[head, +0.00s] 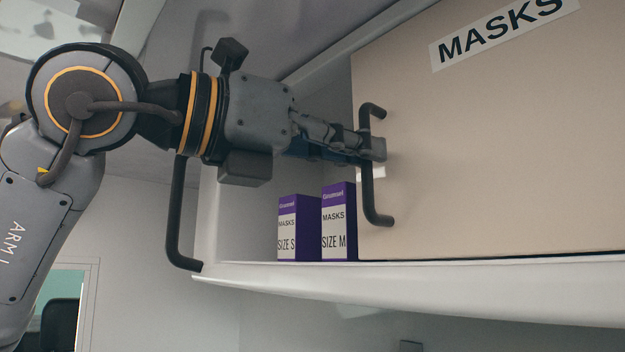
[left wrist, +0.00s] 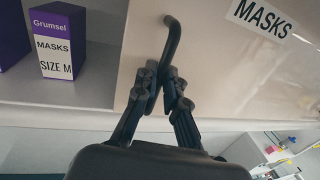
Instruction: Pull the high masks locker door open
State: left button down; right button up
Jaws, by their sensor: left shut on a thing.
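The masks locker door (head: 470,160) is a beige panel with a MASKS label (head: 500,30) near its top. It stands partly open: to the left of its edge the inside of the locker shows. Its dark bar handle (head: 374,200) is upright near the door's left edge and also shows in the left wrist view (left wrist: 173,38). My left gripper (head: 376,148) comes in from the left and is shut on the handle around its middle. In the left wrist view its two fingers (left wrist: 164,78) sit on either side of the bar. My right gripper is in neither view.
Two purple and white mask boxes, size S (head: 298,230) and size M (head: 339,225), stand inside the locker at the opening. A white ledge (head: 400,285) runs below the door. Another dark bar (head: 176,215) is behind my left wrist.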

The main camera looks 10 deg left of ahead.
aim_at(417, 149)
pick_arm(q)
jog(key=shift+s+d+f, duration=0.1)
jog(key=shift+s+d, duration=0.65)
jog(key=shift+d, duration=0.2)
jog(key=shift+s+d, duration=0.2)
jog(key=shift+d, duration=0.05)
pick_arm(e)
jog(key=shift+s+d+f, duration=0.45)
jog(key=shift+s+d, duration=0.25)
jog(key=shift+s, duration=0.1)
pick_arm(q)
jog(key=c, duration=1.5)
grip_release()
jog(key=shift+o, duration=0.5)
jog(key=shift+s+d, duration=0.1)
jog(key=shift+a, duration=0.3)
jog(key=v, duration=1.1)
jog(key=shift+s, duration=0.3)
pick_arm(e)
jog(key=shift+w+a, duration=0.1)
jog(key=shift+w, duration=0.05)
